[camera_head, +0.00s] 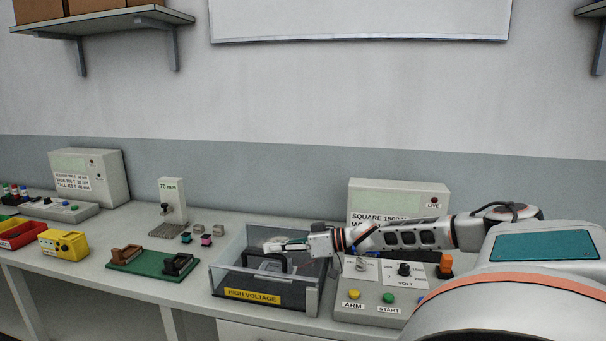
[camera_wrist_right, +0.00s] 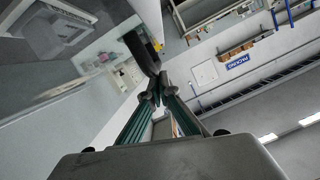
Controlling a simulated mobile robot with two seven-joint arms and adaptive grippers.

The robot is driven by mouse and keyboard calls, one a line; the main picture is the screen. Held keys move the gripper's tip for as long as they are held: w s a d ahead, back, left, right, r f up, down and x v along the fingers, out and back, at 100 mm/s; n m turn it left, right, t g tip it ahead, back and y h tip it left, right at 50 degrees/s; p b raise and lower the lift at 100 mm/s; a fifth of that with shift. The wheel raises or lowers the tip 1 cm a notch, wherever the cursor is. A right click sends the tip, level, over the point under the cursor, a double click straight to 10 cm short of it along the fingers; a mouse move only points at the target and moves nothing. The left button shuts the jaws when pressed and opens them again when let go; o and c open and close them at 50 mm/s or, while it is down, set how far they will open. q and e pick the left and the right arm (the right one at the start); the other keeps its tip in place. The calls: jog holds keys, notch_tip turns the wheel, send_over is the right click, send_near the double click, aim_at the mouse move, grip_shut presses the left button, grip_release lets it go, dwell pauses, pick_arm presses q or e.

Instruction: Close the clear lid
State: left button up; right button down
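The clear-walled box (camera_head: 216,274) stands on the bench with a yellow HIGH VOLTAGE label (camera_head: 252,297) on its front. Its clear lid is hard to make out against the walls, so I cannot tell its exact angle. A dark arched handle (camera_head: 283,262) shows over the box; it also appears in the wrist view (camera_wrist_right: 140,50), just beyond my fingertips. My right gripper (camera_head: 272,246) reaches in from the right, over the box, close to the handle. Its fingers (camera_wrist_right: 157,90) meet at the tips, and no grip around the handle is clear. My left gripper is not in view.
A control panel (camera_head: 372,309) with ARM and START buttons sits right of the box, under my right arm. A 70 mm stand (camera_head: 172,199) and small coloured blocks are behind. Bench shows free between them.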

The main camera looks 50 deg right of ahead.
jog(key=r+p, duration=0.2)
jog(key=p, duration=0.1)
jog(key=shift+d+r+p, duration=0.2)
jog(key=shift+r+p, duration=0.1)
jog(key=shift+r, duration=0.1)
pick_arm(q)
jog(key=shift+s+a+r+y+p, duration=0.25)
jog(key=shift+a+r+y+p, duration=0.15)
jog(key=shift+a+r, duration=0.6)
pick_arm(e)
jog(key=r+v, duration=0.1)
jog(key=v, duration=0.9)
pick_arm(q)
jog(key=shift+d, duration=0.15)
pick_arm(e)
jog(key=shift+d+r, duration=0.1)
